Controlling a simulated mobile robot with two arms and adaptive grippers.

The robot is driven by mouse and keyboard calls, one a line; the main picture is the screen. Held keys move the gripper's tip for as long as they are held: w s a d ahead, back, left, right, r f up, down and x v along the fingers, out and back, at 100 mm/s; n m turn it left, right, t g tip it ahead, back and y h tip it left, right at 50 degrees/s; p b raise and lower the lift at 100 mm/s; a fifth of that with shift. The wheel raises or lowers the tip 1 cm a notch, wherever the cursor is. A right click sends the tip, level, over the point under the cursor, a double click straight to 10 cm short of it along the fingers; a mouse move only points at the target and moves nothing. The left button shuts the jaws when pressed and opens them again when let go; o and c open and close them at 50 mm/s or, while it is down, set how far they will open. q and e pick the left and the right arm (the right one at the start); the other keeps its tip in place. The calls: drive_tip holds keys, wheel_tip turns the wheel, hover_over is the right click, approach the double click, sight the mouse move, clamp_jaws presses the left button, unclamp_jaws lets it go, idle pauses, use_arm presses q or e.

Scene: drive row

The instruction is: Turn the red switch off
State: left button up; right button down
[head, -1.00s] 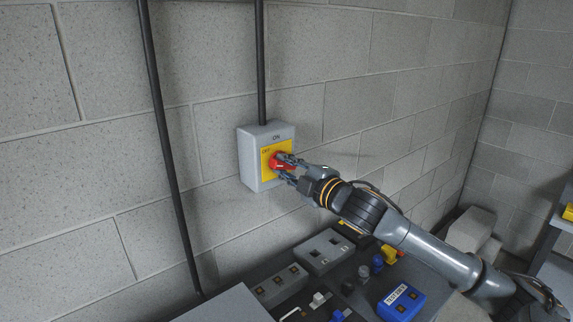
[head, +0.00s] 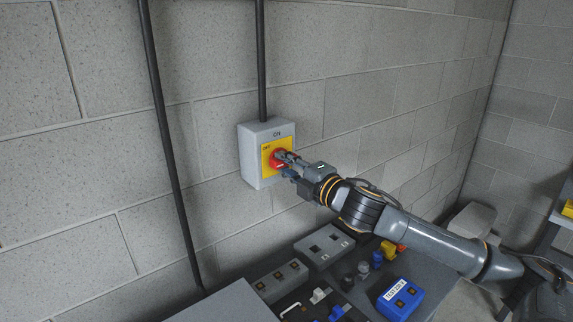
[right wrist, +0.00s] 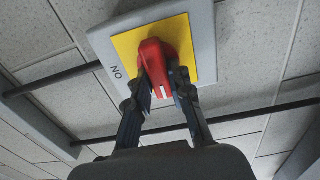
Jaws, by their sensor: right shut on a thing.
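The red switch (head: 279,158) is a rotary handle on a yellow plate (head: 267,148) on a grey wall box (head: 254,155). My right gripper (head: 288,163) is shut on the red switch. In the right wrist view the red switch (right wrist: 155,62) stands between the two fingers (right wrist: 160,92). Its white mark is at the lower end, while ON lies at the left of the plate; OFF is hidden there. My left gripper is not in view.
A dark conduit (head: 261,60) runs up from the box; another (head: 165,140) runs down the wall to the left. Below stands a bench with a grey socket box (head: 324,246), a blue test box (head: 400,299) and several small parts. The wall around the box is clear.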

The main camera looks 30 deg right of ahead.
drive_tip(key=c, duration=1.2)
unclamp_jaws()
drive_tip(key=shift+s, duration=0.1)
drive_tip(key=shift+s+d+f, duration=0.1)
drive_tip(key=shift+s+f, duration=0.05)
drive_tip(key=shift+s, duration=0.4)
drive_tip(key=s, duration=1)
drive_tip(key=shift+s+d, duration=0.35)
